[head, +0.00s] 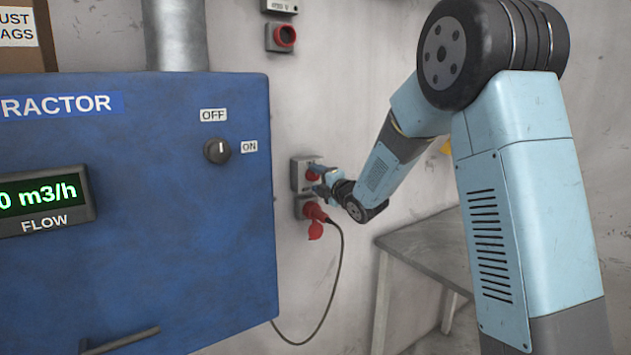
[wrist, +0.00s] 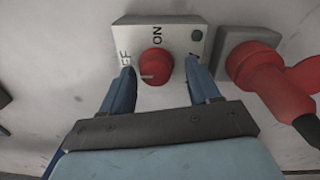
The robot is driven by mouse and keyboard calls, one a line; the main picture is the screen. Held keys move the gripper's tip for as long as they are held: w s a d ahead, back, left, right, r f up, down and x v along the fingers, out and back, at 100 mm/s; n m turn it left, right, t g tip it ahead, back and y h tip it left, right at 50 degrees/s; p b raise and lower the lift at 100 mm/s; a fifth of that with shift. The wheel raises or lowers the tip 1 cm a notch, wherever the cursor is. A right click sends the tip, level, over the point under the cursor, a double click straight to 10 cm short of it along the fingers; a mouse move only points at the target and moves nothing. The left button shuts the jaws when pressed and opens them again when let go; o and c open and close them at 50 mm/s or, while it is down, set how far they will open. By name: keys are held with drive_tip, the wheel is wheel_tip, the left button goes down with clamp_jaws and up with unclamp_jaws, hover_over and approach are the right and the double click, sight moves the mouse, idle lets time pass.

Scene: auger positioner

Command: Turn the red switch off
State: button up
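The red switch (head: 312,175) is a round knob on a grey wall box (head: 296,174), right of the blue machine. In the wrist view the red switch (wrist: 157,62) has "ON" above it and a partly covered "OFF" label (wrist: 125,58) at its left. A white mark shows on its lower left edge. My gripper (wrist: 160,68) is open, one blue finger on each side of the knob, with gaps visible at both sides. In the head view my gripper (head: 318,180) is at the box and partly hides the knob.
A red plug (head: 316,212) with a hanging black cable sits in a socket just below the switch box; the plug (wrist: 270,80) is right of it in the wrist view. The blue machine (head: 150,240) has a black OFF/ON knob (head: 217,151). A grey table (head: 440,240) stands at the right.

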drive_tip(key=shift+r, duration=0.1)
drive_tip(key=shift+d, duration=0.1)
drive_tip(key=shift+s+d, duration=0.15)
drive_tip(key=shift+s, duration=0.05)
drive_tip(key=v, duration=1.3)
drive_tip(key=shift+s, duration=0.1)
